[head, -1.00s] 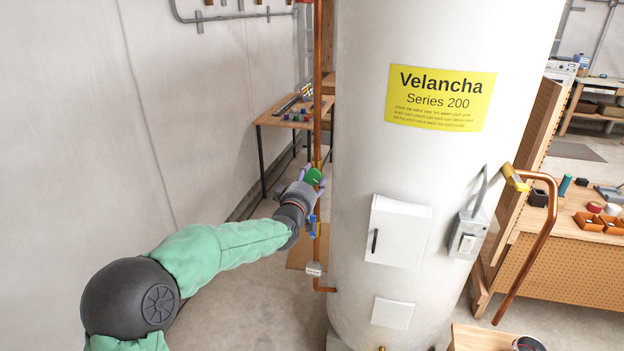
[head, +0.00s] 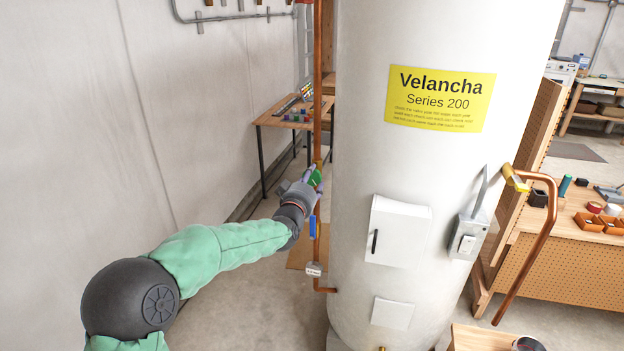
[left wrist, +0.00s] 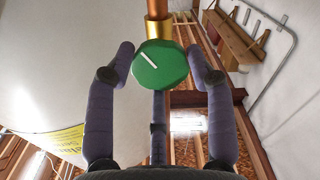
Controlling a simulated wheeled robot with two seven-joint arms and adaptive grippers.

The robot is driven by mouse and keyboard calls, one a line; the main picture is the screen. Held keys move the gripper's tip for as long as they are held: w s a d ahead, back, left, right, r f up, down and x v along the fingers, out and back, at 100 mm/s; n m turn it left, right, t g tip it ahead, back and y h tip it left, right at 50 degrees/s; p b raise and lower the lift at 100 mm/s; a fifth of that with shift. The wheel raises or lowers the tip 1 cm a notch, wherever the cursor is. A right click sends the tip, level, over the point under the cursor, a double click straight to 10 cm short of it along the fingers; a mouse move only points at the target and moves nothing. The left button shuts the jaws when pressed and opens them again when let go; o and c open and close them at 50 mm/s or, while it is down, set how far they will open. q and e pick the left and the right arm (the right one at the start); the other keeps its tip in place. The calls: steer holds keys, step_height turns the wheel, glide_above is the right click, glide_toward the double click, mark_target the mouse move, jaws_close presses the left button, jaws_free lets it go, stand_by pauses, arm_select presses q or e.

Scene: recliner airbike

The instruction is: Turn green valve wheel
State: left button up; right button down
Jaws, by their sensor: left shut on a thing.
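The green valve wheel (head: 316,179) sits on the vertical copper pipe left of the tank, partly hidden by my fingers. In the left wrist view the wheel (left wrist: 160,68) faces me, with a white line slanting up to the left on its face. My left gripper (head: 312,175) is shut on the wheel. Its purple fingers (left wrist: 163,72) stand around the wheel, one at its left, one at its right and one below. My right gripper is not in view.
The white tank (head: 400,160) with a yellow label stands just right of the pipe. A blue handle (head: 312,227) is on the copper pipe (head: 317,90) below the wheel. A pale wall (head: 90,130) runs along the left. A small table (head: 290,112) stands behind.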

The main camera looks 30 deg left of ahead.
arm_select(q)
steer(key=shift+d+f+m, duration=0.1)
steer(key=shift+f+m, duration=0.15)
steer(key=shift+m, duration=0.75)
steer(key=m, duration=0.3)
steer(key=shift+p, duration=0.3)
steer(key=shift+m, duration=0.3)
steer(key=m, duration=0.3)
steer(key=shift+p, duration=0.3)
steer(key=o, duration=0.5)
steer(key=shift+o, duration=0.2)
